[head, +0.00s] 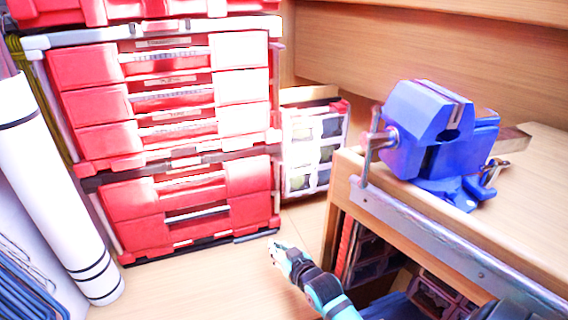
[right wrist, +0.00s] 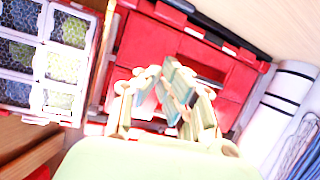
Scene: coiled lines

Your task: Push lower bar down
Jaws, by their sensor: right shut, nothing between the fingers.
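A stack of red tool cases (head: 165,105) stands on the left in the head view. A dark bar with a grey end (head: 257,235) runs along the floor at the foot of the lowest red case (head: 150,204). Another dark bar (head: 92,182) crosses above that case; I cannot tell for sure which is the lower bar. My right gripper (head: 275,247) is shut and empty, just in front of the lowest case's right corner, apart from it as far as I can tell. In the right wrist view its fingers (right wrist: 165,92) overlap the red case (right wrist: 150,45). My left gripper is out of view.
A workbench (head: 510,235) with a blue vise (head: 425,130) stands on the right, its metal edge close to my right arm. A clear-drawer organizer (head: 312,145) is behind. White rolls (head: 50,185) and coiled blue lines (head: 30,285) are at the left. The floor between is clear.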

